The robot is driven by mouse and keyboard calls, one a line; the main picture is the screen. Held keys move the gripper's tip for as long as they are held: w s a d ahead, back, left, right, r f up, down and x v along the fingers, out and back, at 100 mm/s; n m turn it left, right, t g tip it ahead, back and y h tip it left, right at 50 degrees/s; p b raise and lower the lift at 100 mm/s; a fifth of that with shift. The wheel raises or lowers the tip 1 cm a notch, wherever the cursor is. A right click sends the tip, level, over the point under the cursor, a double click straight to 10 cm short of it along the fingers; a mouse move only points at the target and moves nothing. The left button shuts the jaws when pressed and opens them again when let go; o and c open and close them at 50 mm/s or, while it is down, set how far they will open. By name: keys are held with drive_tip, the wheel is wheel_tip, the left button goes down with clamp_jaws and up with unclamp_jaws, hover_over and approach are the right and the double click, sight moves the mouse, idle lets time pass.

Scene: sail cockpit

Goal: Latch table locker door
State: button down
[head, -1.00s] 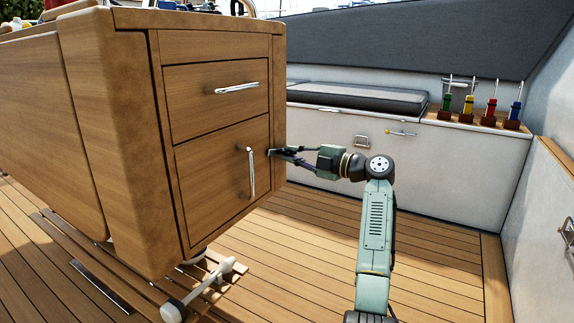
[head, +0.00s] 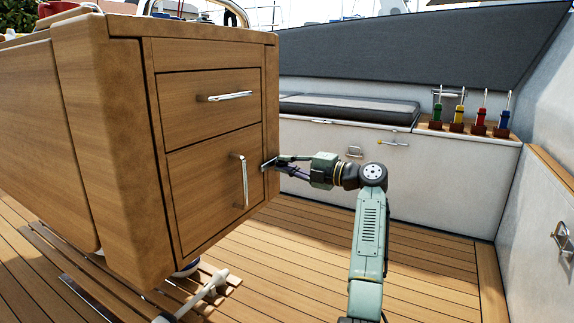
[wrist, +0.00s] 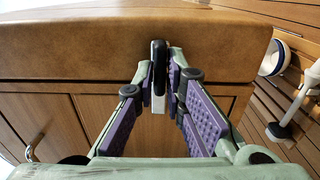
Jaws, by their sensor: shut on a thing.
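The table locker door (head: 205,195) is the lower wooden panel on the end of the table in the head view. It looks closed and flush with its frame. A vertical metal handle (head: 245,181) sits near its right edge. My gripper (head: 270,164) is at the right-hand frame strip beside this door, right of the handle. In the wrist view my gripper (wrist: 160,82) has its fingertips close around a narrow black and pale metal latch (wrist: 158,62) at the wooden edge. The latch's base and how far it is turned are hard to make out.
A closed drawer (head: 210,98) with a horizontal handle is above the door. A bench with a dark cushion (head: 350,109) stands behind my arm. Colored winch-handle-like items (head: 478,122) stand in holders at right. The slatted deck (head: 300,260) is open in front.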

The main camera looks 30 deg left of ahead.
drive_tip(key=c, duration=1.7)
unclamp_jaws()
drive_tip(key=d, duration=1.2)
drive_tip(key=shift+s, duration=0.2)
